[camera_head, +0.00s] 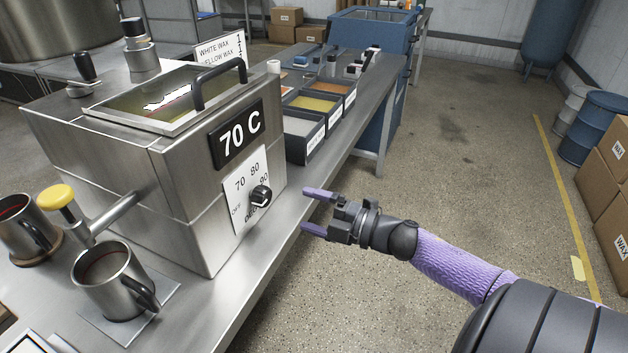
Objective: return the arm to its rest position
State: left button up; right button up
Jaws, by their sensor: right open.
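My right gripper (308,211) is open and empty. Its two purple fingers point left, in front of the dial side of the steel wax tank (180,175) and near the edge of the metal bench (250,285). My purple right arm comes in from the lower right. The gripper looks apart from the dial knob (260,196), though the exact gap is hard to tell. My left gripper is not in view.
A steel mug (108,282) stands on a plate below the yellow-handled tap (57,197); another mug (25,225) is at the left. Labelled wax trays (304,137) line the bench behind. Boxes (610,220) and barrels (592,125) stand at the right. The floor between is clear.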

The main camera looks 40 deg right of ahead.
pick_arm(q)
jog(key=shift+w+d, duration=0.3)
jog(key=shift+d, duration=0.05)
pick_arm(e)
jog(key=shift+s, duration=0.15)
jog(key=s+f+m+g+h, duration=0.3)
jog(key=s+f+m, duration=0.15)
jog(key=f, duration=0.45)
jog(key=s+f+m+g+h, duration=0.2)
jog(key=s+f+m, duration=0.25)
jog(key=f, duration=0.55)
jog(key=s+f+m+g+h, duration=0.35)
jog(key=s+f, duration=0.25)
jog(key=f, duration=0.3)
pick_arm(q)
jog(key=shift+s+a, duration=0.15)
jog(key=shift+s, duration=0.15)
pick_arm(e)
jog(key=s+a+f+m+g, duration=0.2)
jog(key=s+a+f+g, duration=0.2)
jog(key=s, duration=0.7)
jog(key=s+a+f+m+g+y, duration=0.1)
jog(key=s+a+f+m+g, duration=0.2)
jog(key=s+a+f, duration=0.4)
jog(key=s+a+g, duration=0.1)
jog(key=s+a, duration=0.1)
jog(key=s, duration=0.2)
jog(key=shift+s, duration=0.25)
